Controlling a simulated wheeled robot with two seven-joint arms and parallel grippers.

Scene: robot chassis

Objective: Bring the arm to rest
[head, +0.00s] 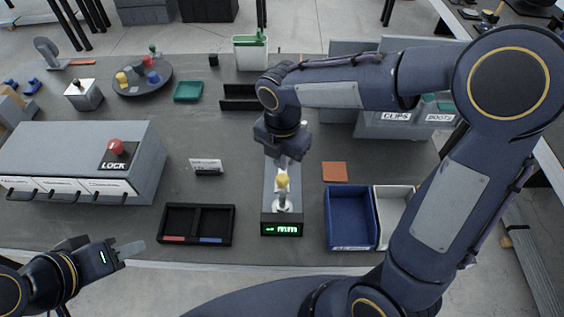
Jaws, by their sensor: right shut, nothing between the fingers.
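My right arm reaches in from the right and bends over the middle of the table. Its gripper (284,168) points down, shut and empty, just above or behind a yellow-topped piece (282,181) on a grey device with a green lit display (282,229). I cannot tell whether the fingertips touch that piece. My left gripper (130,249) is at the lower left, near the table's front edge, with its fingers pointing right. It is seen from the side, so its opening cannot be told, and nothing shows in it.
A grey drawer cabinet with a red LOCK button (116,146) stands left. A black divided tray (197,224) lies left of the device; a blue bin (351,218) and white bin (393,209) stand right. A turntable (142,78) and green-topped container (250,50) are behind. An orange square (334,172) lies flat.

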